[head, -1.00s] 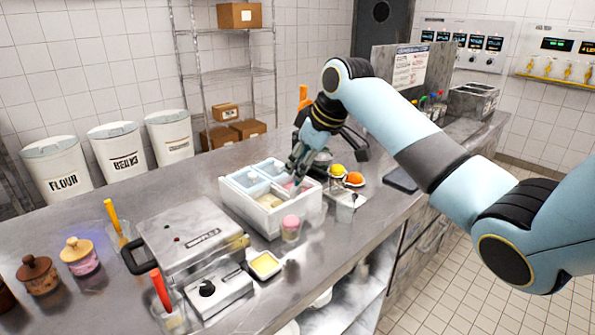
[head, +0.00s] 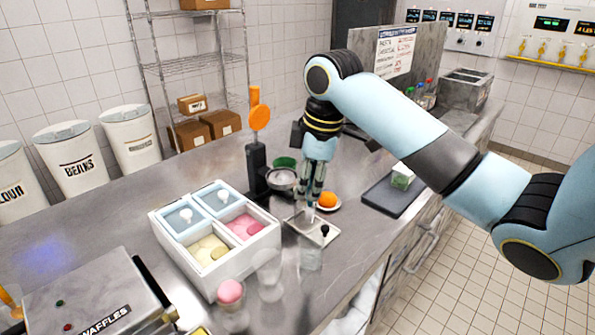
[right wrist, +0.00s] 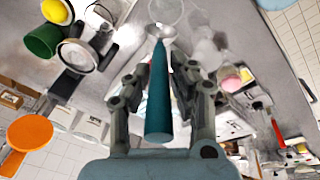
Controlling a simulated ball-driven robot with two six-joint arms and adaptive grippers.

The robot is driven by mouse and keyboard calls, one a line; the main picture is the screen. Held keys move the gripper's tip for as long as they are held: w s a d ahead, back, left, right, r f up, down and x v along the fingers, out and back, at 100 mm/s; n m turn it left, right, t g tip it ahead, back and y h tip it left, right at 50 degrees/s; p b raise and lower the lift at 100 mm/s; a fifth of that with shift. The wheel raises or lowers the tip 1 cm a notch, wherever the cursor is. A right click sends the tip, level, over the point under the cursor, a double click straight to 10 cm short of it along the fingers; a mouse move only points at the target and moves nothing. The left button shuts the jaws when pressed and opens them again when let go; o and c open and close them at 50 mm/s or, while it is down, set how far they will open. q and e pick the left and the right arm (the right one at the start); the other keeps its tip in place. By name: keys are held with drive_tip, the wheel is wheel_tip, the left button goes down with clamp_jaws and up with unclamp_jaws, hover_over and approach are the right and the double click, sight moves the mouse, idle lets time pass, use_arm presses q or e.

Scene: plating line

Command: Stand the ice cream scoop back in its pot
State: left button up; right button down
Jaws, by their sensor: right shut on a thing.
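My right gripper (head: 312,198) is shut on the ice cream scoop, which has a teal handle (right wrist: 158,95) and a metal bowl (right wrist: 160,33). In the head view the scoop is largely hidden by the fingers, above a small metal tray (head: 318,229). A clear pot (head: 311,257) stands just in front of that tray. A clear round rim (right wrist: 180,12) shows just beyond the bowl in the right wrist view; I cannot tell whether the bowl is over it. My left gripper is not in view.
The white ice cream box (head: 228,280) stands left of the gripper. A pink ball (head: 230,291) and another clear cup (head: 268,275) are in front of it. An orange ball (head: 327,200) lies near the fingers. A dark mat (head: 385,200) is on the right.

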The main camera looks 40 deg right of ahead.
sight(308, 207)
drive_tip(key=shift+s+f, duration=0.1)
drive_tip(key=shift+f, duration=0.15)
drive_tip(key=shift+s+a+f, duration=0.1)
drive_tip(key=shift+s+f, duration=0.05)
drive_tip(key=shift+f, duration=0.25)
wheel_tip(308, 207, down, 4)
drive_tip(key=shift+r, duration=0.2)
wheel_tip(308, 207, down, 5)
drive_tip(key=shift+r+b, duration=0.1)
drive_tip(key=shift+b, duration=0.95)
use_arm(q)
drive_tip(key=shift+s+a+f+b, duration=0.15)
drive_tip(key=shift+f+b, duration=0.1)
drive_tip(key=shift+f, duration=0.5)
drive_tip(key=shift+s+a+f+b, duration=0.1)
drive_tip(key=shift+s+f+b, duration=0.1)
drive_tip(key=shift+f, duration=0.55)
use_arm(e)
drive_tip(key=shift+f, duration=1.2)
drive_tip(key=c, duration=1.1)
unclamp_jaws()
drive_tip(key=shift+o, duration=0.2)
